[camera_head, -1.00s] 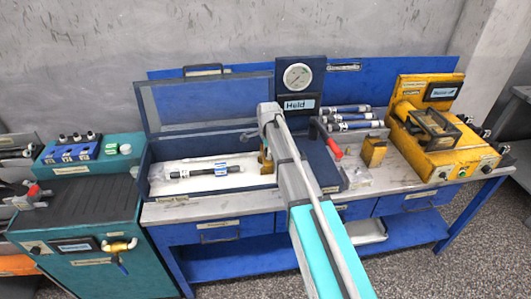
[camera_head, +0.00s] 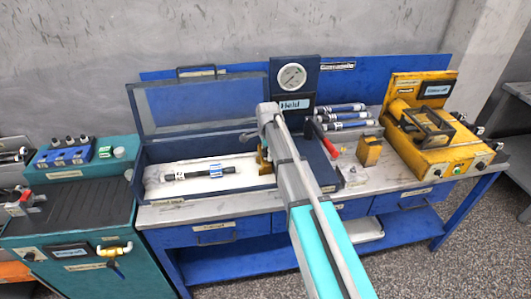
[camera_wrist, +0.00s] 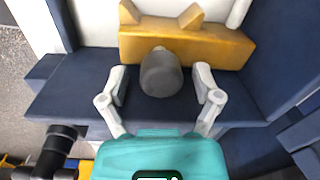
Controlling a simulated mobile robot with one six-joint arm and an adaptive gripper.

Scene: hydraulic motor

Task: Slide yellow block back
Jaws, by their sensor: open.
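The yellow block (camera_wrist: 190,45) lies crosswise at the top of the wrist view, with two pointed yellow pieces on its far edge. A dark grey round knob (camera_wrist: 161,73) stands out from its near side. In the head view, a small part of the yellow block (camera_head: 264,160) shows at the right end of the dark blue case, partly hidden by my arm. My gripper is not clearly visible there.
A black rod (camera_head: 200,170) lies in the open case (camera_head: 160,201). Behind my arm stands a gauge panel (camera_head: 292,78) reading "Held". To the right are a red-handled lever (camera_head: 330,148), several tubes (camera_head: 345,125), a separate yellow block (camera_head: 369,151) and a yellow machine (camera_head: 435,160).

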